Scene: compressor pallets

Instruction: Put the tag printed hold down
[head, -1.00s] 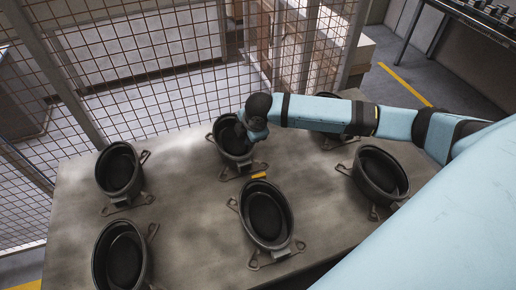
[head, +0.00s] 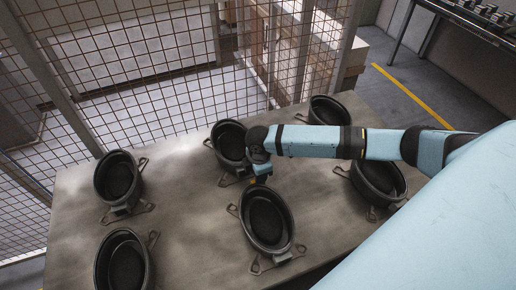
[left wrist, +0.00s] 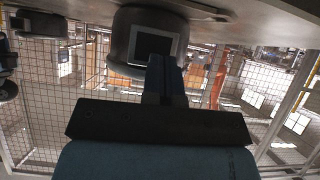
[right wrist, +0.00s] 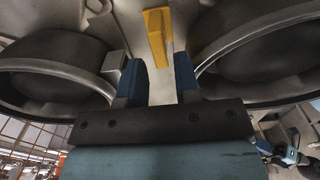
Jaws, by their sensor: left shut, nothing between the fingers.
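A small yellow tag (right wrist: 157,38) is between two black pots in the right wrist view; no print on it is readable. In the head view, only a bit of the tag (head: 252,180) shows beside my right gripper (head: 260,169). In the right wrist view, my right gripper (right wrist: 159,75) has its blue fingers apart, with the tag just past and between the fingertips. I cannot tell whether they touch it. My left gripper (left wrist: 165,75) is shut and empty in the left wrist view, and is outside the head view.
Black pots on metal brackets stand on the grey table (head: 190,215), including a near pot (head: 266,218) and a far pot (head: 230,141) close to my right gripper. A mesh fence (head: 160,100) runs behind. Bare table lies left of centre.

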